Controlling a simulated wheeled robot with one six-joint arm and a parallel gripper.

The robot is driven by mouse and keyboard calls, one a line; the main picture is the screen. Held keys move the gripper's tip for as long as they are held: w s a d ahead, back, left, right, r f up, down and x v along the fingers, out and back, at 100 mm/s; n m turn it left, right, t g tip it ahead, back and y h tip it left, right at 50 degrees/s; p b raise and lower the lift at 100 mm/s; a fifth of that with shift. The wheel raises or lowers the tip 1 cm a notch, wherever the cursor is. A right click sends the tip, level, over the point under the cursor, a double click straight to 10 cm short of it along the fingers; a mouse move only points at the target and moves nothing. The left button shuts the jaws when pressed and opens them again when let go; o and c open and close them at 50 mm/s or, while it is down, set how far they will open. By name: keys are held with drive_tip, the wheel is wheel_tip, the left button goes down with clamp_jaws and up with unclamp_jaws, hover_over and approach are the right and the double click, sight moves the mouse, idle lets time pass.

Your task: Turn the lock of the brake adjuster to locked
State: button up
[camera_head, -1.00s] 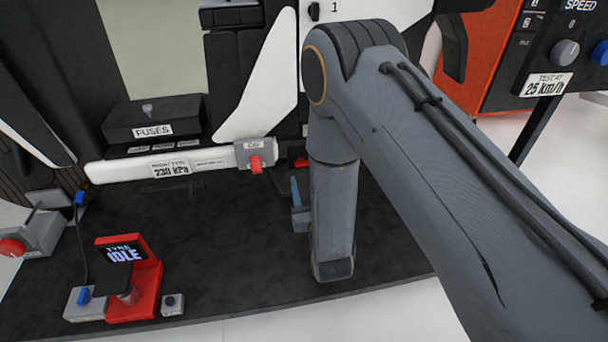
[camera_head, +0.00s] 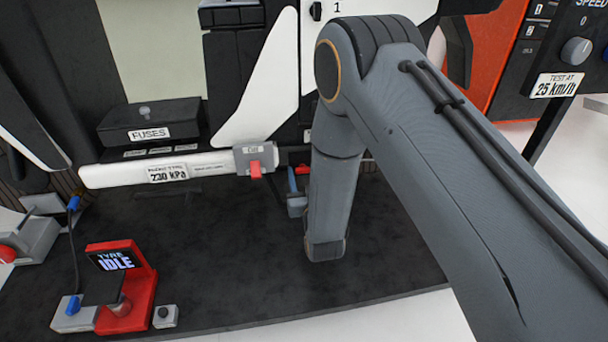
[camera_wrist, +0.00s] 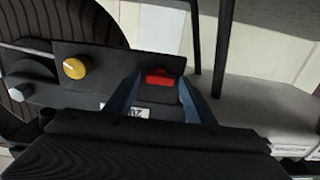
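In the wrist view a dark plate (camera_wrist: 110,58) carries a yellow round knob (camera_wrist: 74,68) and, to its right, a red lock piece (camera_wrist: 160,78), which I take as the brake adjuster and its lock. My gripper (camera_wrist: 160,84) is open, its two blue-grey fingers on either side of the red piece with gaps showing. I cannot tell whether the fingertips are level with it or short of it. A white label below is partly covered by the left finger. In the head view my arm hides most of the gripper; a blue finger (camera_head: 292,182) shows beside a bit of red (camera_head: 302,169).
A white tyre-pressure bar (camera_head: 165,172) with a grey end block and red tab (camera_head: 256,169) lies left of my gripper. A fuse box (camera_head: 150,122) stands behind it. A red tyre station (camera_head: 140,305) stands front left. The dark mat between is clear.

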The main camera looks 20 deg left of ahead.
drive_tip(key=c, duration=0.9)
drive_tip(key=shift+o, duration=0.2)
drive_tip(key=shift+n+p, duration=0.4)
drive_tip(key=shift+p, duration=0.05)
drive_tip(key=shift+s+r+n+p, duration=0.1)
drive_tip(key=shift+n+p, duration=0.9)
drive_tip(key=shift+p, duration=0.05)
drive_tip(key=n+p, duration=0.3)
drive_tip(key=shift+n, duration=0.3)
drive_tip(key=n+p, duration=0.3)
drive_tip(key=n, duration=0.2)
drive_tip(key=shift+a+n+p, duration=0.1)
drive_tip(key=shift+n+p, duration=0.2)
drive_tip(key=shift+p, duration=0.05)
drive_tip(key=n+p, duration=0.1)
drive_tip(key=n, duration=0.1)
drive_tip(key=n+p, duration=0.1)
drive_tip(key=n, duration=0.2)
drive_tip(key=shift+s+f+n+p, duration=0.1)
drive_tip(key=shift+f+n+p, duration=0.2)
drive_tip(key=shift+n+p, duration=0.1)
drive_tip(key=shift+n, duration=0.3)
